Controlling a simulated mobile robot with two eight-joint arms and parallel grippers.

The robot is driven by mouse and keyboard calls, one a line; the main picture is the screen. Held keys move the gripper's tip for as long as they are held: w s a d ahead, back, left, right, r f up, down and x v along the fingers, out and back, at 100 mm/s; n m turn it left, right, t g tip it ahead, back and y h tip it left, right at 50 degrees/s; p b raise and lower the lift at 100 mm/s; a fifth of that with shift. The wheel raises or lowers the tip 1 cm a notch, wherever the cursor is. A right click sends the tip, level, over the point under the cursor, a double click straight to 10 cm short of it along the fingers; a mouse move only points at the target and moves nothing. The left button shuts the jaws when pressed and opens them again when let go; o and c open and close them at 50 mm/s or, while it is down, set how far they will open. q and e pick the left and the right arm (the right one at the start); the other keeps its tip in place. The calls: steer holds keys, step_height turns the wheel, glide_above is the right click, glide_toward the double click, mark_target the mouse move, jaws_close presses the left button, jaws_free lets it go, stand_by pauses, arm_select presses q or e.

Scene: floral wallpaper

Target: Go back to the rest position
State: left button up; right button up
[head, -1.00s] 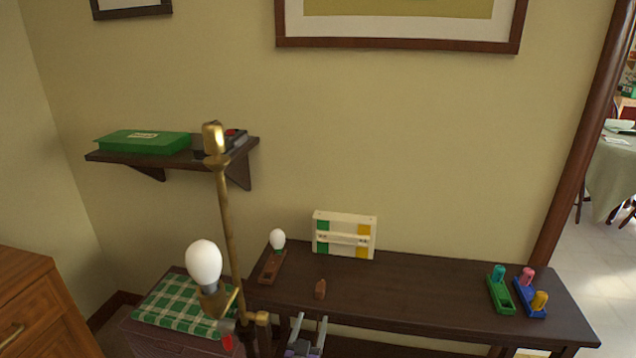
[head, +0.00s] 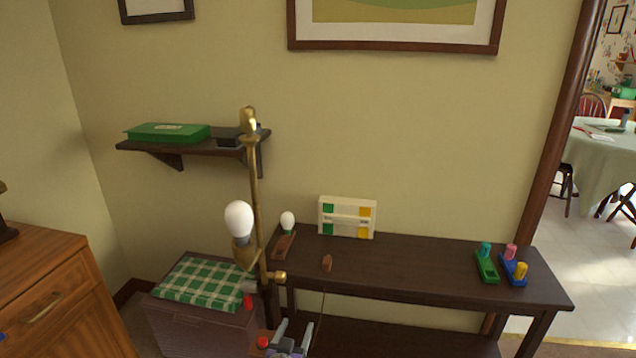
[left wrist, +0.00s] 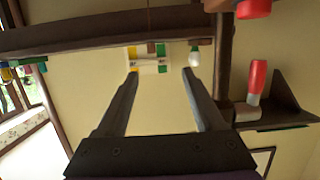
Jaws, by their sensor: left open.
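My left gripper (head: 294,328) is low in the head view, in front of the dark side table (head: 420,268). Its two grey fingers are spread, and the left wrist view also shows them apart (left wrist: 160,73) with nothing held between them. The gripper is apart from the tabletop. My right gripper is in neither view.
A brass lamp (head: 255,190) with a white bulb (head: 239,219) stands close to the left of my gripper. A chest with a green checked cushion (head: 205,281) is behind it. A wooden cabinet (head: 45,285) is at left.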

arm_select(q)
steer(key=s+a+n+g+y, duration=0.1)
steer(key=s+a+g, duration=0.3)
steer(key=s, duration=0.9)
steer(key=s+a+g+y+p, duration=0.1)
steer(key=s+a+g, duration=0.25)
steer(key=s, duration=0.85)
steer(key=s+a+n+g+y, duration=0.1)
steer(key=s+a+g, duration=0.3)
steer(key=s, duration=0.9)
step_height(320, 180, up, 21)
steer(key=w+t+p, duration=0.2)
steer(key=p, duration=1.6)
steer(key=shift+w+a, duration=0.15)
steer(key=shift+a, duration=0.15)
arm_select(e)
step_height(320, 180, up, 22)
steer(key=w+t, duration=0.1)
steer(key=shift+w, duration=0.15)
arm_select(q)
steer(key=shift+r, duration=0.1)
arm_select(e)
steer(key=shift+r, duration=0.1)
